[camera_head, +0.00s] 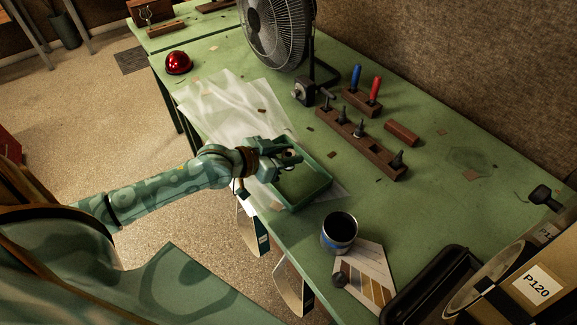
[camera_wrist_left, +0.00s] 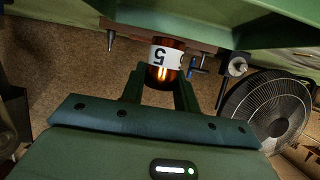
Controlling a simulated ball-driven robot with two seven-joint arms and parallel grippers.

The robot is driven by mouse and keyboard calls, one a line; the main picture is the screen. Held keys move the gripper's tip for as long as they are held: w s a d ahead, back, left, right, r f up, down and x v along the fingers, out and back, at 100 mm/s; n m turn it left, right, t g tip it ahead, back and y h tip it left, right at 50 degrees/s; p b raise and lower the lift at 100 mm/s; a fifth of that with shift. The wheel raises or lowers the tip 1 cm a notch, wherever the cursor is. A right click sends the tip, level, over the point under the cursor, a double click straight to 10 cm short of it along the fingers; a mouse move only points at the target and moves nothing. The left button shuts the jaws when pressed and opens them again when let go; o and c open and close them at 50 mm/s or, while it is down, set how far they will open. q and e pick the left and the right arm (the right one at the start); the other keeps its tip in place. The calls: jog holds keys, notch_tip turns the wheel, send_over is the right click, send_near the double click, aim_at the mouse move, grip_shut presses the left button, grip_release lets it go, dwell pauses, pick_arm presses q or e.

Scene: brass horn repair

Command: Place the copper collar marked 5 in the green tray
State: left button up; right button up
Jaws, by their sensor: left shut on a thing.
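The copper collar (camera_wrist_left: 165,72) carries a white label with a black 5, which shows on its side in the left wrist view. My left gripper (camera_wrist_left: 161,85) is shut on it, with one finger on each side. In the head view my left gripper (camera_head: 291,157) is over the far left part of the green tray (camera_head: 313,196), and the collar is hard to make out there. The tray is shallow and its visible floor looks empty. My right gripper is not in view.
A dark tin (camera_head: 339,233) stands close to the tray's near side, with a colour card (camera_head: 372,284) beside it. A wooden block with several pegs (camera_head: 360,143) stands behind. A fan (camera_head: 275,35) and a red dome (camera_head: 178,62) are farther off. Clear plastic sheeting (camera_head: 235,110) lies left.

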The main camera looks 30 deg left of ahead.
pick_arm(q)
jog(key=shift+w+a+f, duration=0.25)
jog(key=shift+w+f, duration=0.15)
jog(key=shift+f, duration=0.2)
jog(key=f, duration=0.1)
jog(key=f+b, duration=0.2)
jog(key=shift+w+a+f, duration=0.2)
jog(key=shift+w+f, duration=0.1)
jog(key=shift+f, duration=0.1)
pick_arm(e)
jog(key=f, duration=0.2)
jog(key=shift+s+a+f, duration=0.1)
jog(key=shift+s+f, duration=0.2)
pick_arm(q)
jog(key=o, duration=1.1)
jog(key=shift+c, duration=0.2)
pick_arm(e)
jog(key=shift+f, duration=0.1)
pick_arm(q)
jog(key=shift+s, duration=0.1)
